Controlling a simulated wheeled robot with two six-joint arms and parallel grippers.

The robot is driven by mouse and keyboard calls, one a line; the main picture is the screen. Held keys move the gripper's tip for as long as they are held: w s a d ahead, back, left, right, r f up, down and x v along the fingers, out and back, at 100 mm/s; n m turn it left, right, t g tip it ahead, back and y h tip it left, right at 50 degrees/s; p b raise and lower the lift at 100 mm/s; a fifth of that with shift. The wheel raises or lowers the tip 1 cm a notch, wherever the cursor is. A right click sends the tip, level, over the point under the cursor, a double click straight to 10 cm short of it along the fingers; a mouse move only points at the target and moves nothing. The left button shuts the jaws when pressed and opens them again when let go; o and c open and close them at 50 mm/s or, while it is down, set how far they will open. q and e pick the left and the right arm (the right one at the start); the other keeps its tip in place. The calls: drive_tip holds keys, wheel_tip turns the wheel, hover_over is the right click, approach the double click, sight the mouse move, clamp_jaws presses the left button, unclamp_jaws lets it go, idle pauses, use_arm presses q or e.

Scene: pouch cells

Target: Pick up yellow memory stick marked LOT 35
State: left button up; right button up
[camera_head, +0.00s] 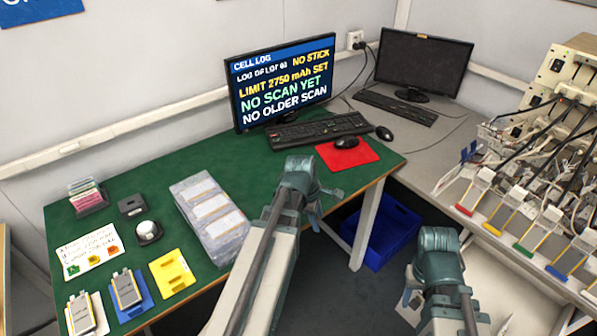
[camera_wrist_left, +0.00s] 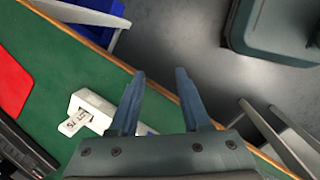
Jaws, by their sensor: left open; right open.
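No yellow memory stick can be made out for sure. In the left wrist view, a white block (camera_wrist_left: 98,107) lies on the green table near its wooden edge. A pale tag (camera_wrist_left: 75,122) with dark print sticks out of it; I cannot read the print surely. My left gripper (camera_wrist_left: 160,74) is open and empty, above the table edge, with its left finger just beside the white block. In the head view my left gripper (camera_head: 318,203) hides the block. My right gripper (camera_head: 412,286) is open, away from the table at lower right.
The monitor (camera_head: 283,84) shows "NO STICK" and "NO SCAN YET". A yellow slotted plate (camera_head: 172,273), a card rack (camera_head: 88,197), a handwritten note (camera_head: 90,250) and clear pouches (camera_head: 212,215) stand at left. A red mat (camera_head: 366,152) holds a mouse. A blue bin (camera_head: 385,232) stands below.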

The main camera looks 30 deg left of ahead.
use_arm(q)
drive_tip(key=a+r+n+t+p, duration=0.2)
drive_tip(key=a+r+n+p, duration=0.95)
drive_tip(key=r, duration=0.35)
use_arm(e)
wheel_tip(320, 180, up, 14)
use_arm(q)
drive_tip(key=shift+m, duration=0.45)
drive_tip(key=b+x, duration=0.2)
drive_tip(key=x, duration=0.1)
drive_tip(key=b+x, duration=0.2)
drive_tip(key=b, duration=0.1)
drive_tip(key=b+x, duration=0.2)
drive_tip(key=x, duration=0.1)
drive_tip(key=shift+w+a+f+b, duration=0.25)
drive_tip(key=shift+w+a+b, duration=0.05)
drive_tip(key=shift+w+b, duration=0.05)
drive_tip(key=b+x, duration=0.5)
drive_tip(key=shift+w+d+f, duration=0.15)
drive_tip(key=shift+w+f, duration=0.1)
drive_tip(key=shift+w, duration=0.05)
drive_tip(key=shift+r, duration=0.15)
use_arm(e)
wheel_tip(320, 180, down, 13)
use_arm(q)
clamp_jaws()
use_arm(e)
drive_tip(key=shift+r, duration=0.1)
